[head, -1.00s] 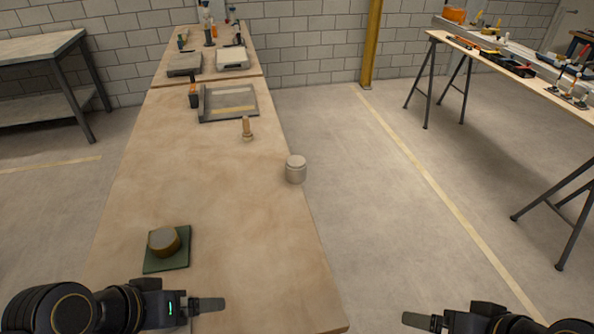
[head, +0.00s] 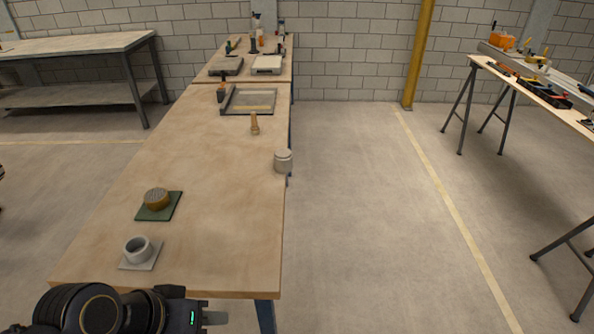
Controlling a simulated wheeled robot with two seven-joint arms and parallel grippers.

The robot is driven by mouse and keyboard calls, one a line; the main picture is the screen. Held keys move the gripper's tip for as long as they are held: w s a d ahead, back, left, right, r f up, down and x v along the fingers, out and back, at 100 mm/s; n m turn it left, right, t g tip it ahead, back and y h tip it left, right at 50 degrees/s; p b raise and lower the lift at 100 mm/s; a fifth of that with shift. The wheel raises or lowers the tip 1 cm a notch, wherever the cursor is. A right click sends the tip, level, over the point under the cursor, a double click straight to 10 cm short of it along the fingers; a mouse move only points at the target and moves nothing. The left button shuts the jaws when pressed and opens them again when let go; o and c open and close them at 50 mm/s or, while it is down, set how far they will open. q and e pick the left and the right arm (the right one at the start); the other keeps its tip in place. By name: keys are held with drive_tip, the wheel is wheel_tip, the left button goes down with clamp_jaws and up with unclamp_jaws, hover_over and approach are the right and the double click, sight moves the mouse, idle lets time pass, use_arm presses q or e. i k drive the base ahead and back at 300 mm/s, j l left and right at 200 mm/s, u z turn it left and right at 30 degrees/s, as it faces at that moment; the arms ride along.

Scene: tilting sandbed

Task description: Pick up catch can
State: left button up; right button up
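A pale grey cylindrical can (head: 283,161) is at the right edge of the long wooden table (head: 215,160); it looks upright. A small open grey cup (head: 138,249) sits on a light square pad near the table's front left. I cannot tell for sure which of the two is the catch can. My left gripper (head: 214,319) is at the bottom of the view, in front of the table's near edge and apart from both. Only a grey finger shows, so its opening is unclear. My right gripper is out of view.
A brown ribbed round piece (head: 157,199) sits on a green pad. A wooden peg-like piece (head: 254,123) and a shallow framed tray (head: 249,101) stand farther back. The floor right of the table is clear up to a trestle table (head: 540,87).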

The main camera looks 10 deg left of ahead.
sight(283, 157)
drive_tip(key=i+l+u, duration=0.15)
drive_tip(key=l, duration=0.3)
drive_tip(key=i+l+u, duration=0.15)
drive_tip(key=l, duration=0.35)
drive_tip(key=l+u, duration=0.15)
drive_tip(key=l, duration=0.3)
drive_tip(key=i+l+u, duration=0.45)
drive_tip(key=i+l, duration=0.45)
drive_tip(key=i+u, duration=0.1)
drive_tip(key=i, duration=0.4)
drive_tip(key=i+l+u, duration=0.1)
drive_tip(key=i, duration=0.4)
